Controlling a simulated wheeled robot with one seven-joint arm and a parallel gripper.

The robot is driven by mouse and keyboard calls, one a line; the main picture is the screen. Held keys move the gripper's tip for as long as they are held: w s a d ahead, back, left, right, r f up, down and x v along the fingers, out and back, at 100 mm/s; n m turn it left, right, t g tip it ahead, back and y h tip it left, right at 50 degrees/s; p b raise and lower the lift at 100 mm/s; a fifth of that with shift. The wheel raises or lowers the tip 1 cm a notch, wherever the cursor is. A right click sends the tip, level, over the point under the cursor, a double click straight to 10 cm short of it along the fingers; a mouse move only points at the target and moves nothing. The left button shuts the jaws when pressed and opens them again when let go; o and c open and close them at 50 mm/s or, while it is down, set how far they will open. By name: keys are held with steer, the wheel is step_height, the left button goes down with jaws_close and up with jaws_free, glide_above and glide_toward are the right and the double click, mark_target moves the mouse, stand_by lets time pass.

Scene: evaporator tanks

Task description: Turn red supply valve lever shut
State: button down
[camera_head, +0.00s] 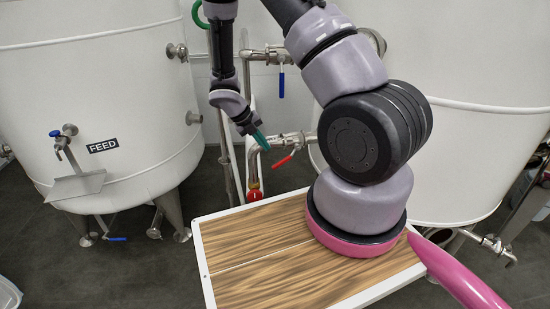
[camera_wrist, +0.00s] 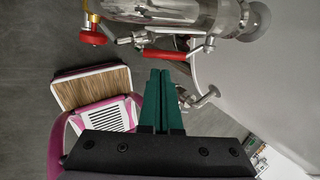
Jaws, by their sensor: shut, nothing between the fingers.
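The red supply valve lever (camera_head: 283,161) hangs off a steel valve (camera_head: 292,140) on the pipe beside the right tank. It slants down and left, at an angle to the pipe. In the wrist view the red lever (camera_wrist: 165,55) lies just beyond the fingertips, below the steel pipe (camera_wrist: 165,10). My gripper (camera_head: 264,144) has green fingers and is shut and empty, a little left of and above the lever in the head view. In the wrist view my gripper (camera_wrist: 161,73) has its fingers together, pointing at the lever; I cannot tell whether they touch it.
A red round fitting (camera_head: 254,194) sits low on the pipework. A blue-handled valve (camera_head: 281,84) is above. The FEED tank (camera_head: 95,90) stands left and another tank (camera_head: 470,60) right. A wooden top with white edges (camera_head: 215,279) is in front.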

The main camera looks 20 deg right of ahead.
mark_target(278, 165)
steer(key=x, duration=0.7)
steer(key=shift+d+f, duration=0.15)
steer(key=shift+f, duration=0.1)
steer(key=shift+f, duration=0.15)
steer(key=shift+d+f+h, duration=0.15)
steer(key=shift+f+h, duration=0.85)
steer(key=shift+h, duration=0.3)
steer(key=shift+d+f+h, duration=0.45)
steer(key=shift+f+h, duration=0.35)
steer(key=shift+h, duration=0.3)
steer(key=shift+d+f+g+h, duration=0.25)
steer(key=shift+f+h, duration=0.25)
steer(key=shift+h, duration=0.6)
steer(key=shift+s+d+f+g+h, duration=0.15)
steer(key=shift+d+f+h, duration=0.15)
steer(key=shift+h, duration=0.65)
steer(key=shift+w+d+f+g+h, duration=0.15)
steer(key=shift+d+h, duration=0.1)
steer(key=shift+h, duration=0.7)
steer(key=shift+s, duration=0.1)
